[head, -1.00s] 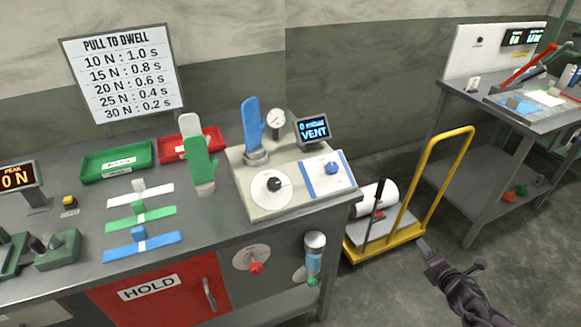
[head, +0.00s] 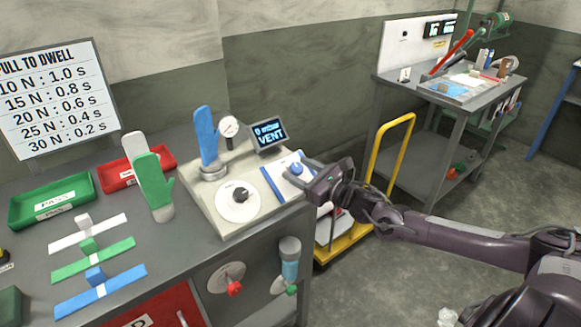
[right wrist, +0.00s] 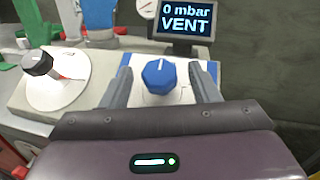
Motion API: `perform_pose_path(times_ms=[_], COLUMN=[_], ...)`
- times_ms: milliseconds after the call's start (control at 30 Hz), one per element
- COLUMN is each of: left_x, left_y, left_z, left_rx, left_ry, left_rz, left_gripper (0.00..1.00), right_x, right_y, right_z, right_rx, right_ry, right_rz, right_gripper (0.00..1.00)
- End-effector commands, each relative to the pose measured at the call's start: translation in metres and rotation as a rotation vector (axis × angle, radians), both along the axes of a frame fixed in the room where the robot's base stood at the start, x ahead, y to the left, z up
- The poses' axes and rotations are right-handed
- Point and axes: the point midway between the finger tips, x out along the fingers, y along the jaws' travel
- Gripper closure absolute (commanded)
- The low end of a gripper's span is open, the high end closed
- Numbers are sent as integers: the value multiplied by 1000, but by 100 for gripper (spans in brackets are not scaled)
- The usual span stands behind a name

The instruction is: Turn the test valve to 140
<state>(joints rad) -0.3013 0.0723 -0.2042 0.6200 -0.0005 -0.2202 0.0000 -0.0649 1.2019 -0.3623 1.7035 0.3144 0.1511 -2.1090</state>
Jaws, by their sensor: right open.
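The test console (head: 235,222) is a beige box on the bench. A blue knob (head: 296,168), likely the test valve, sits on its white, blue-edged panel; the right wrist view also shows this knob (right wrist: 159,76). My right gripper (head: 303,173) is open at the knob, with one finger on each side and visible gaps in the right wrist view (right wrist: 160,84). A display (head: 268,133) reads 0 mbar VENT. A black knob (head: 240,194) stands on a round white dial left of the blue one. My left gripper is not in view.
A yellow-handled cart (head: 391,150) is behind my right arm. Open floor lies at right.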

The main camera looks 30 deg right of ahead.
Motion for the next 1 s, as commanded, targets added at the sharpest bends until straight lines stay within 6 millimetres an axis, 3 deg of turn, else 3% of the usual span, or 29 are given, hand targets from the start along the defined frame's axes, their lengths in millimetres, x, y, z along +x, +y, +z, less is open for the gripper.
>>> perform_pose_path(times_ms=[300, 667, 1000], left_x=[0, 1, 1], left_y=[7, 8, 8], left_z=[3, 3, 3], left_rx=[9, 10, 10], left_ry=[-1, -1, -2], left_rz=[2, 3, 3], left_gripper=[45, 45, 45], right_x=[28, 32, 32], right_y=[8, 10, 9], right_z=[1, 0, 0], right_rx=[2, 1, 1], right_ry=[0, 1, 1], right_rz=[0, 2, 1], right_gripper=[45, 45, 86])
